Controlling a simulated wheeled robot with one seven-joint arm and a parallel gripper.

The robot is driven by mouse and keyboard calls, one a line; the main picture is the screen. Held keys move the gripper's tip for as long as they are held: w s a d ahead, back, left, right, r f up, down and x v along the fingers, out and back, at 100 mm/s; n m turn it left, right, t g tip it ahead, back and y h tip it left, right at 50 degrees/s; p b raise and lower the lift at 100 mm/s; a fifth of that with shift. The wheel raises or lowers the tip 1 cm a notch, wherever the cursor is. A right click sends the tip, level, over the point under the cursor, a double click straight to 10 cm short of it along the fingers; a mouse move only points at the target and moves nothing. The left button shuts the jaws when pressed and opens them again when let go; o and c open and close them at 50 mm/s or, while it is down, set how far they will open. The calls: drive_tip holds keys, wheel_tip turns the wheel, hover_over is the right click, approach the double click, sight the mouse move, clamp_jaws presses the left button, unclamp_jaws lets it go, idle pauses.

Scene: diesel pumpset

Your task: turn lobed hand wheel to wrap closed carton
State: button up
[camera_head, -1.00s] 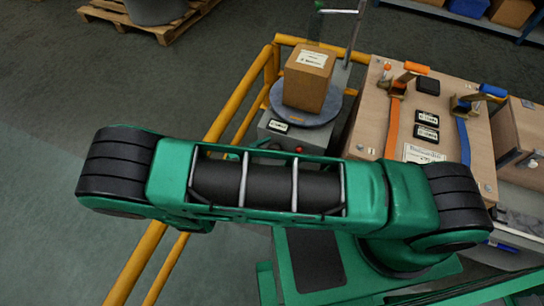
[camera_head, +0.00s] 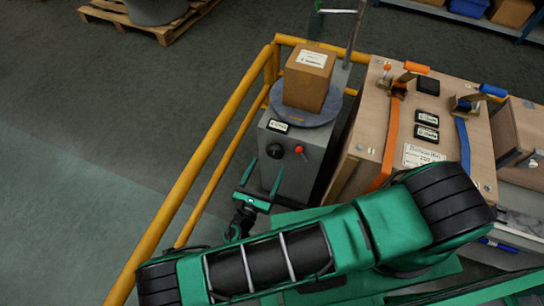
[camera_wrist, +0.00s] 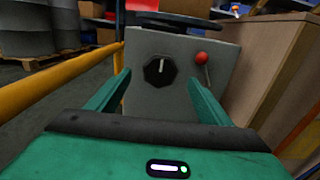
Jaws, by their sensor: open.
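The black lobed hand wheel (camera_head: 275,151) sits on the front face of a grey machine cabinet (camera_head: 303,170). In the wrist view the hand wheel (camera_wrist: 159,70) shows a white pointer mark standing nearly upright. The closed brown carton (camera_head: 308,77) rests on the round grey turntable (camera_head: 318,112) on top. My gripper (camera_head: 262,180) is in front of the cabinet, just below the hand wheel and apart from it. In the wrist view its two green fingers (camera_wrist: 158,95) are spread wide, with the hand wheel framed between them and nothing held.
A red-knobbed lever (camera_wrist: 201,58) is right of the hand wheel. A yellow rail (camera_head: 205,146) runs along the left. A wooden crate (camera_head: 459,135) with orange and blue straps stands close on the right. Open floor lies beyond the rail.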

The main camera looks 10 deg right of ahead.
sight(274, 154)
drive_tip(key=shift+x, duration=2.95)
drive_tip(key=c, duration=1)
